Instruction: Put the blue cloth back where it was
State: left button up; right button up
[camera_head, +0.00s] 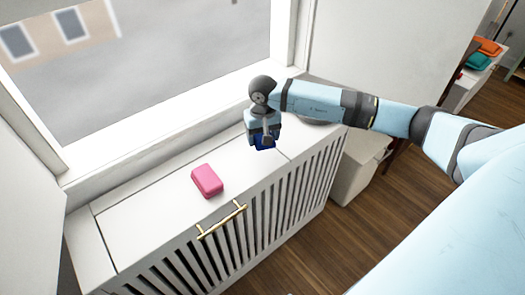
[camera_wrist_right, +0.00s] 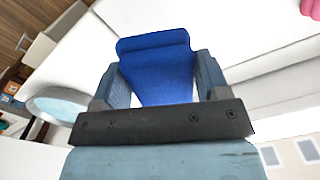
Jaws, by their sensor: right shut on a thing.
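The blue cloth (camera_wrist_right: 157,65) is folded and sits between the two fingers of my right gripper (camera_wrist_right: 155,85) in the right wrist view. In the head view a small part of the blue cloth (camera_head: 264,145) shows below my right gripper (camera_head: 265,138), over the white slatted cabinet top near its right part. The gripper is shut on it. Whether the cloth touches the top is hard to tell. My left gripper is not in view.
A pink folded cloth or block (camera_head: 207,181) lies on the white cabinet top (camera_head: 150,212), left of my right gripper. A brass handle (camera_head: 221,219) sits at the front edge. A round dish (camera_wrist_right: 62,106) is beside the gripper. A beige bin (camera_head: 358,160) stands right of the cabinet.

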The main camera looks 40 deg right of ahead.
aim_at(263, 157)
jog(key=shift+f, duration=3.05)
jog(key=shift+f+b, duration=0.1)
jog(key=shift+b, duration=0.2)
jog(key=shift+f, duration=0.15)
jog(key=o, duration=0.9)
jog(key=shift+r, duration=0.2)
